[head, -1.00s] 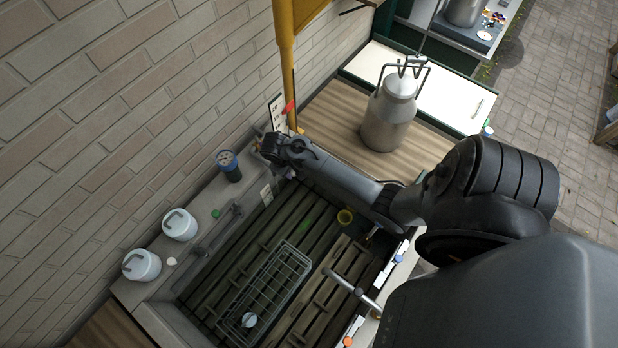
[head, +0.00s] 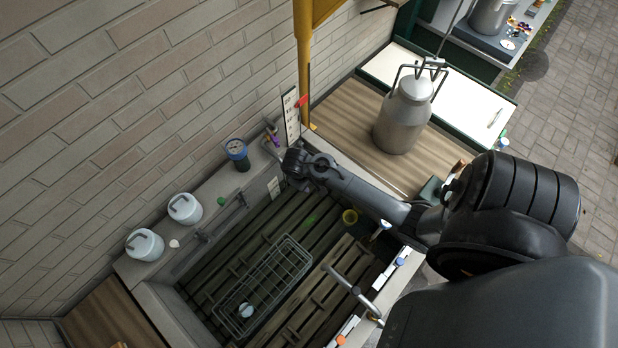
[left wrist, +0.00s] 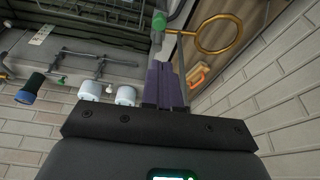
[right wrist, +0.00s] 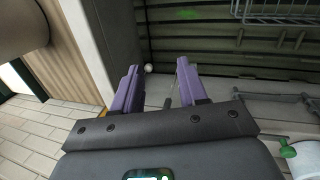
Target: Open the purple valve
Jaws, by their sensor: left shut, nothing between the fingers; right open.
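In the right wrist view my right gripper (right wrist: 157,66) is open, with two purple fingers apart and nothing held. My left gripper (left wrist: 165,85) shows in the left wrist view with its purple fingers together, empty; the head view does not show it.
A dark basin with a wire basket (head: 262,284) fills the middle. White jars (head: 185,208) and a blue-topped cylinder (head: 237,152) stand on the ledge. A yellow post (head: 304,70) rises behind. A metal milk can (head: 403,115) stands on the wooden counter (head: 350,112).

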